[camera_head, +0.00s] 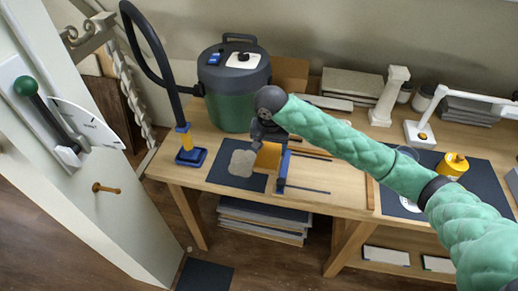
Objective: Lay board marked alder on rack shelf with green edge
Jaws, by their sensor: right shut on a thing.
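My right gripper (258,144) comes in from the right on a green quilted arm and is over the left part of the wooden table. It is shut on a small orange-tan board (268,156), partly covered by the gripper; no word on it can be read. A blue upright piece (283,171) stands just right of the board; I cannot tell whether they touch. I cannot make out a rack shelf with a green edge. My left gripper is out of view.
A grey irregular patch (242,162) lies on a dark mat (226,176). A green canister (233,88) stands behind, a blue-based hose stand (190,157) at left. A yellow container (453,165), white column (390,96) and white lamp (420,134) are at right. Boards are stacked below (264,222).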

